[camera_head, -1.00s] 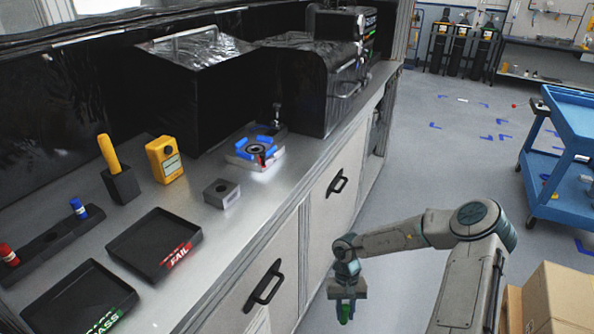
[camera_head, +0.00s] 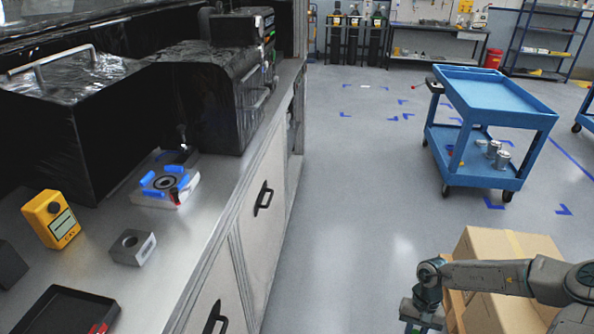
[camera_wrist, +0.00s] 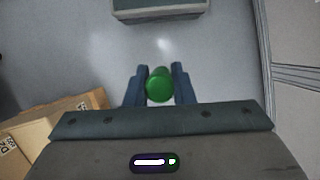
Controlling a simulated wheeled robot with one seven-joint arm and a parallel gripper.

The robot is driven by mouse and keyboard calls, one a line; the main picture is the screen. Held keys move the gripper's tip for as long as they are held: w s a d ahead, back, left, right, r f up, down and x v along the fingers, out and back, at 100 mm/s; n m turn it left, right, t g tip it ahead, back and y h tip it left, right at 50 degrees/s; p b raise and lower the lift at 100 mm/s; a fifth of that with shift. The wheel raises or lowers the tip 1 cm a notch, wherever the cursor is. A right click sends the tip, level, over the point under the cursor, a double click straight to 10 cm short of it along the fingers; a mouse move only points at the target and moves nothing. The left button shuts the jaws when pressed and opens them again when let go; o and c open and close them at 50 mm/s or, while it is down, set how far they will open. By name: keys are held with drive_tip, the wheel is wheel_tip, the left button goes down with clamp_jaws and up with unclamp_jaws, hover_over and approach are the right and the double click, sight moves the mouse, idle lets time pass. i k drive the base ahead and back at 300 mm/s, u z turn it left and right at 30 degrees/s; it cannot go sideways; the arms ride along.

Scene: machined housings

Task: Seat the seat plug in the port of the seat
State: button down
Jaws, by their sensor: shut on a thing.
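My gripper (camera_wrist: 160,72) is shut on a green plug (camera_wrist: 159,86) with a round end, seen between the two blue-grey fingers in the wrist view. In the head view my gripper (camera_head: 422,324) is low at the right, over the floor and well away from the bench; the plug is barely visible there. A grey block (camera_head: 146,252) with a round hole in its top sits on the bench at the left. Farther back on the bench is a pale fixture (camera_head: 152,200) with blue clamps around a dark ring. I cannot tell for sure which of these is the seat.
A yellow meter (camera_head: 50,219) and a dark tray (camera_head: 45,322) are on the bench (camera_head: 175,265). Cardboard boxes (camera_head: 500,248) are beside my arm. A blue cart (camera_head: 495,95) stands at the right. The floor between bench and cart is clear.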

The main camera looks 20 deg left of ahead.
sight(168, 191)
drive_tip(key=z, duration=0.05)
drive_tip(key=i, duration=2.6)
drive_tip(key=u, duration=3.35)
